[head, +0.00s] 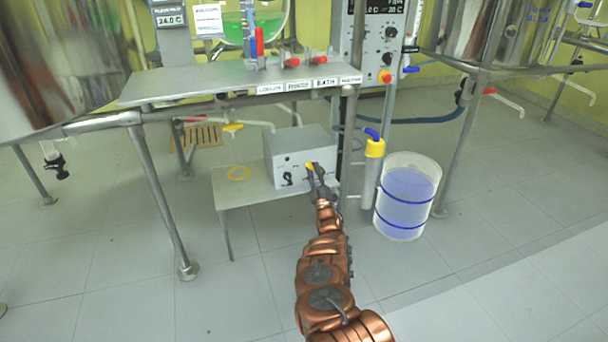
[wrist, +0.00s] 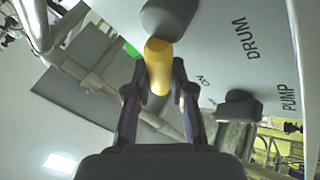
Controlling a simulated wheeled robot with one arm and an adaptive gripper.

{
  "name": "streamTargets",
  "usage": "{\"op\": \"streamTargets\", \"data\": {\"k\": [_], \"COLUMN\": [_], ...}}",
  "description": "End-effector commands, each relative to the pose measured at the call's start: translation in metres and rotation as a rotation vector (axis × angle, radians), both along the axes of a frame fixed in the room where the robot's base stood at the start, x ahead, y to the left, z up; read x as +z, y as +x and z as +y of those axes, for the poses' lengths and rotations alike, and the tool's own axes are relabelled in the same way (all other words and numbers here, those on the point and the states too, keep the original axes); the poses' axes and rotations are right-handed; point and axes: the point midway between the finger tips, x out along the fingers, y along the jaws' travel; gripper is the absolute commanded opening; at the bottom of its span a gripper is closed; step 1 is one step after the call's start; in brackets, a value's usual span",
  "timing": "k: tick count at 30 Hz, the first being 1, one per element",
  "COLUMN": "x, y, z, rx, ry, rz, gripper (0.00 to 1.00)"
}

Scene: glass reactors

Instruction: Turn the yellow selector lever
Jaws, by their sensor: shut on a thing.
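The yellow selector lever (wrist: 158,62) sits on a dark round hub on the front of a grey-white box. In the wrist view it lies between the two fingers of my gripper (wrist: 159,85), which are closed on it from both sides. In the head view the yellow lever (head: 309,166) shows as a small spot at the tip of my gripper (head: 314,172), at the right part of the box front (head: 290,180). My gripper hides part of the lever there.
The box stands on a low shelf (head: 235,197) under a labelled bench (head: 220,82). A dark knob (wrist: 240,104) is near the words DRUM and PUMP. A clear bucket (head: 408,195) and a yellow-topped pipe (head: 374,150) stand to the right. The floor in front is clear.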

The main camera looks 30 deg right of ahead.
Motion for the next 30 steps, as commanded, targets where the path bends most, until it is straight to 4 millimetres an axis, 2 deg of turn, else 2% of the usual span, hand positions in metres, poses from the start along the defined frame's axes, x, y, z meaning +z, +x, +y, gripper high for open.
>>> {"op": "streamTargets", "data": {"k": [12, 13, 19, 30], "x": [-0.0004, -0.0005, -0.0003, -0.0012], "y": [0.0007, 0.0006, 0.0001, -0.0017], "z": [0.0009, 0.0008, -0.0003, -0.0014], "rx": [0.002, 0.002, 0.000, -0.002], "ry": [-0.008, -0.008, -0.007, -0.007], "rz": [0.003, 0.003, 0.002, 0.002], "gripper": [0.00, 0.26, 0.46, 0.49]}}
